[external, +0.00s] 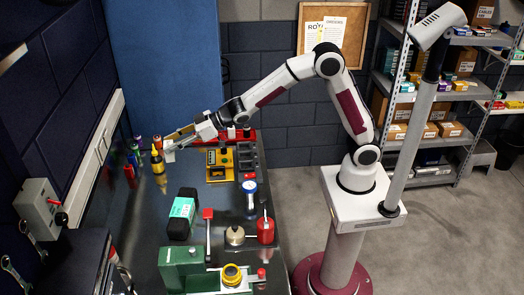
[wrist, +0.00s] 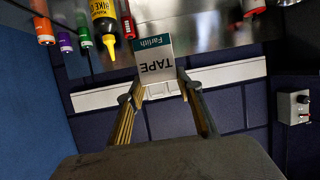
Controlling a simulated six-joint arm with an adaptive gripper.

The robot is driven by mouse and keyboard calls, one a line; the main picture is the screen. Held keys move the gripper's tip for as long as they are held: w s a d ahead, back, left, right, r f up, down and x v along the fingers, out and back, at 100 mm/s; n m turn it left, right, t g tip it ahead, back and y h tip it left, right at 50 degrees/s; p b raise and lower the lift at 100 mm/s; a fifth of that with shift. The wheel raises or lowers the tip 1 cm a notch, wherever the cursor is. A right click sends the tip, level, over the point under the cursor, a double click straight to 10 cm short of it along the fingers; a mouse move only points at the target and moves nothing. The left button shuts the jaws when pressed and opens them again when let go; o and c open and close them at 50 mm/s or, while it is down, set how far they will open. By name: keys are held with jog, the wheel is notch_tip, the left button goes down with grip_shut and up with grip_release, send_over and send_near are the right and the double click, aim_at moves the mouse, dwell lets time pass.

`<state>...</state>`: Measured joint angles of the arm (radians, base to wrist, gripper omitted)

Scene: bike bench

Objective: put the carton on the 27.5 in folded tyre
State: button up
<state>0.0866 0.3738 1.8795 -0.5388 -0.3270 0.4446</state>
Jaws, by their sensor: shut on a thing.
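My gripper (external: 167,146) is shut on the carton, a small white and teal box marked TAPE (wrist: 155,60). In the wrist view the carton sits between the two fingertips (wrist: 157,90). In the external view the carton (external: 169,155) is small and pale under the gripper, at the far left part of the bench, close beside a yellow bottle. A dark folded tyre with a teal label band (external: 182,208) lies on the bench, nearer the camera than the gripper. Its size print is too small to read.
The yellow bottle (external: 158,162) and several coloured bottles stand along the wall side. A yellow device (external: 220,164), a dial gauge (external: 249,187), a red can (external: 265,230) and a green vise-like tool (external: 184,270) stand on the bench. Bare bench lies left of the tyre.

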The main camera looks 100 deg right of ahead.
jog(key=s+a+r+n+y, duration=0.1)
jog(key=s+a+y, duration=0.1)
jog(key=a, duration=0.6)
jog(key=s+a+r+n+g+y, duration=0.1)
jog(key=a+n+y, duration=0.1)
jog(key=a, duration=0.6)
jog(key=shift+s+a+n, duration=0.25)
jog(key=shift+s+n, duration=0.05)
jog(key=shift+s, duration=0.1)
send_over(186, 205)
notch_tip(186, 205, down, 6)
jog(key=shift+f, duration=0.15)
jog(key=shift+f, duration=1.8)
jog(key=shift+f, duration=0.15)
jog(key=o, duration=1.1)
